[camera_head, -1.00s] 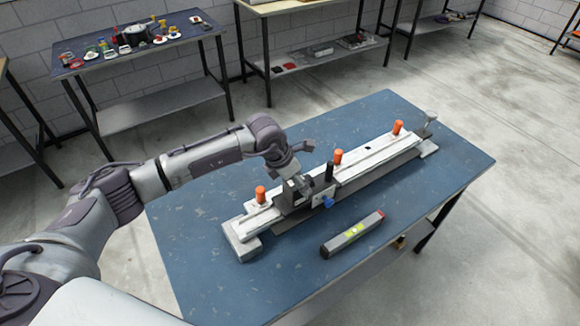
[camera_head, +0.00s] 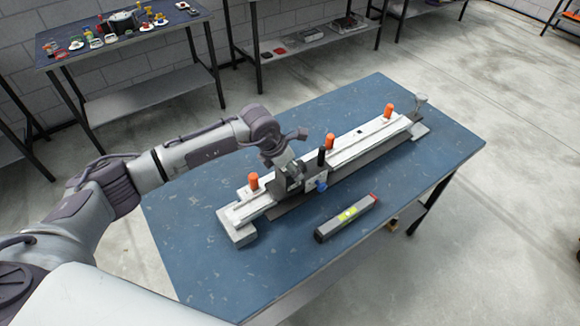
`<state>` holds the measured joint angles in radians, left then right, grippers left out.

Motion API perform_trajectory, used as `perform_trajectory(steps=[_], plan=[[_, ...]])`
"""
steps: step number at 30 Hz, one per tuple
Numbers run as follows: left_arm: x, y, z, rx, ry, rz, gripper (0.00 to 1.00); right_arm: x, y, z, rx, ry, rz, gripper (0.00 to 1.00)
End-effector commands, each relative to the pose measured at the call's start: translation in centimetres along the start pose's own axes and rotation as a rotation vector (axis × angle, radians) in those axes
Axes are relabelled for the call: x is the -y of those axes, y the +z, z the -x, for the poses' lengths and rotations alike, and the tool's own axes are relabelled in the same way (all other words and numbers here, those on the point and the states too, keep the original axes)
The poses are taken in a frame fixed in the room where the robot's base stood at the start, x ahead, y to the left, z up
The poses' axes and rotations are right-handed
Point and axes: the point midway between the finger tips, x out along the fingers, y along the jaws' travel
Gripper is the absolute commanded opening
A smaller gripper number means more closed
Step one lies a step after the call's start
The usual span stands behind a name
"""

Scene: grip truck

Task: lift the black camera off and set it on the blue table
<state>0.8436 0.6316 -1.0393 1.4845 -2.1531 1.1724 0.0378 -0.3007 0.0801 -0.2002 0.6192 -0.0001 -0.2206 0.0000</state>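The blue table (camera_head: 200,238) fills the middle of the view. A long pale rail (camera_head: 352,141) lies diagonally on it, with a small grey carriage (camera_head: 317,184) that has an upright black post (camera_head: 321,157) and a blue knob. No separate black camera can be made out clearly; a dark block beside the carriage is partly hidden by my wrist. My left gripper (camera_head: 287,184) points down at the rail, against or just left of the carriage. Its fingers blend with the dark parts there, so I cannot tell whether they hold anything. My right gripper is not in view.
Orange knobs (camera_head: 388,110) stand along the rail. A grey spirit level (camera_head: 346,218) lies in front of it. The blue top is bare at the front left and right. A shelf table (camera_head: 75,55) with small items and a dark object stands at the back left.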

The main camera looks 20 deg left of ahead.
Motion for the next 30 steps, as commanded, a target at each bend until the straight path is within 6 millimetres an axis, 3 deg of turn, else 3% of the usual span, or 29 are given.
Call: perform_trajectory(steps=[1,3,30], plan=[[-0.02,0.01,0.01,0.0,0.0,0.0,0.43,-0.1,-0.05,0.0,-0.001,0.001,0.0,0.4],[-0.03,0.01,0.02,0.0,0.0,0.0,0.33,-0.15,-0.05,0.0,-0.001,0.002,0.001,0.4],[-0.04,0.47,0.99,0.002,0.001,0.0,0.33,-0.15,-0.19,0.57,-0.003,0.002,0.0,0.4]])
